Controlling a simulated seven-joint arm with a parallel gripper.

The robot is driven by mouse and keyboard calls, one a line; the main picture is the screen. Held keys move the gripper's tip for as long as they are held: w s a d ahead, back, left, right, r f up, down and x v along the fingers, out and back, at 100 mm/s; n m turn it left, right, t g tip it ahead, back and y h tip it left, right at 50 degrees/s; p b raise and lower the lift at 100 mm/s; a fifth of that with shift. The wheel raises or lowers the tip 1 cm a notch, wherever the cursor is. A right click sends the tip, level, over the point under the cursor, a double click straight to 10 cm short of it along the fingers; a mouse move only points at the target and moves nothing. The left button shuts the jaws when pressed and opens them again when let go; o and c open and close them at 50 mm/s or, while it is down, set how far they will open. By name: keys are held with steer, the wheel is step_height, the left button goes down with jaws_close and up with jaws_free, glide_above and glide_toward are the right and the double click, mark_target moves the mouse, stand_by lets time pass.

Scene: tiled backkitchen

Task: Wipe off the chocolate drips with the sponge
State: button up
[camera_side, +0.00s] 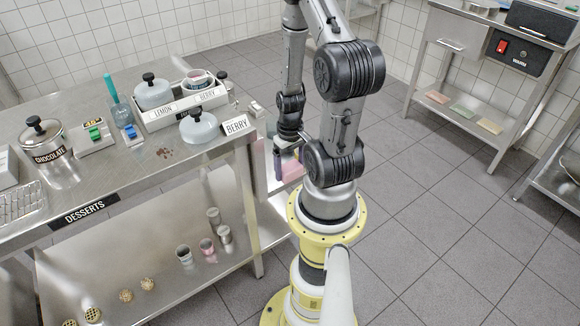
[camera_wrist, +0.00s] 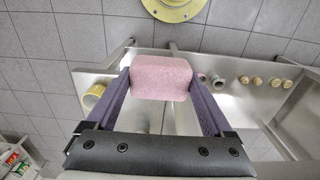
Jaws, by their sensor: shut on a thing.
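My gripper (camera_wrist: 160,88) is shut on a pink sponge (camera_wrist: 161,77), which sits between its two purple fingers in the wrist view. In the side view the sponge (camera_side: 292,169) is partly hidden by my arm and fingers, off the right end of the steel dessert counter (camera_side: 130,190) and apart from its top. The brown chocolate drips (camera_side: 167,153) are small spots on the counter top, left of the lidded white pot (camera_side: 199,126). The drips cannot be made out in the wrist view.
A chocolate pot (camera_side: 48,150), switch boxes (camera_side: 96,135), a teal-handled tool (camera_side: 113,92), the lemon-berry rack (camera_side: 180,107) and a berry sign (camera_side: 236,125) stand around the drips. The counter front by the drips is clear. Cups (camera_side: 207,246) stand on the lower shelf.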

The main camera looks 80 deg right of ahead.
steer(key=shift+r, duration=0.2)
steer(key=shift+c, duration=0.4)
step_height(320, 180, up, 28)
steer(key=n, duration=0.9)
glide_above(168, 162)
step_height(168, 162, down, 5)
steer(key=shift+f, duration=3.45)
steer(key=shift+w+d+f, duration=0.15)
steer(key=shift+w+f, duration=0.05)
steer(key=shift+f, duration=0.6)
steer(key=shift+w+d, duration=2.7)
steer(key=shift+d, duration=0.05)
steer(key=shift+s+a, duration=2.9)
step_height(168, 162, up, 8)
